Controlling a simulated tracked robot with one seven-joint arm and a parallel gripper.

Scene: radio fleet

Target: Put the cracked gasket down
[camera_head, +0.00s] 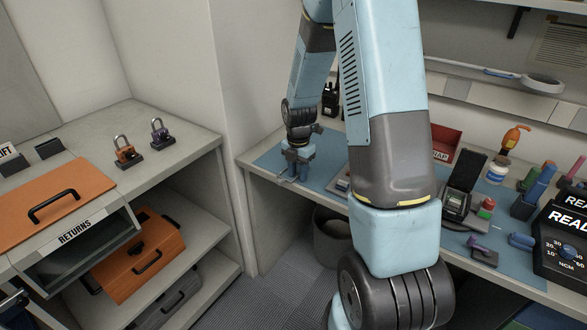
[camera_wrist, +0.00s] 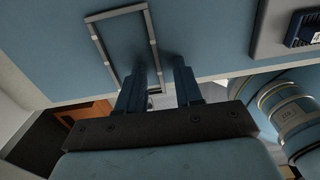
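My gripper (camera_head: 297,165) is low over the blue mat (camera_head: 268,157) at the left end of the workbench, pointing down. In the wrist view its two fingers (camera_wrist: 159,74) stand apart with a clear gap, and I see nothing pinched between them. A thin grey rectangular frame (camera_wrist: 97,43) is on or just above the mat, its right side running down into the gap. No other gasket is clear in either view.
A red bin lettered like SCRAP (camera_head: 446,142) stands at the bench's back, right of my arm. Two padlocks (camera_head: 127,152) sit on the left shelf above the RETURNS drawer (camera_head: 75,230).

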